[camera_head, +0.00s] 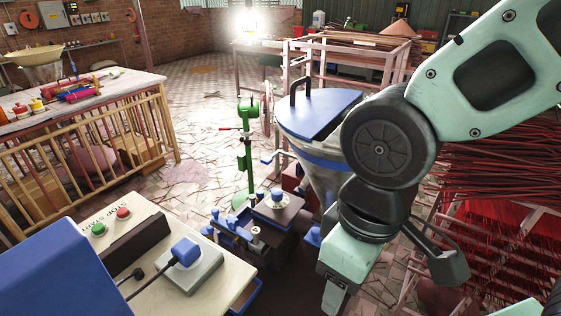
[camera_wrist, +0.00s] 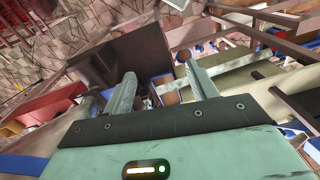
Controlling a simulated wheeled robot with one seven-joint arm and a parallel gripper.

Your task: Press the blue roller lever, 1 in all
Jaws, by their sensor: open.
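Several small blue parts (camera_head: 228,222) sit on the dark extruder block (camera_head: 268,213) in the head view, below the blue-lidded grey hopper (camera_head: 318,112). I cannot tell for sure which of them is the roller lever. My gripper (camera_wrist: 158,72) shows in the wrist view with its two grey fingers apart and nothing held between them. Small blue and pale parts (camera_wrist: 162,82) show beyond and between the fingertips, apart from them as far as I can see.
A cream panel (camera_head: 205,262) with green (camera_head: 99,229) and red (camera_head: 123,212) buttons and a blue plug (camera_head: 186,250) stands at the front left. A green stand (camera_head: 247,155) is behind the extruder. Racks of red sticks (camera_head: 500,170) crowd the right. Tiled floor (camera_head: 205,150) is open behind.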

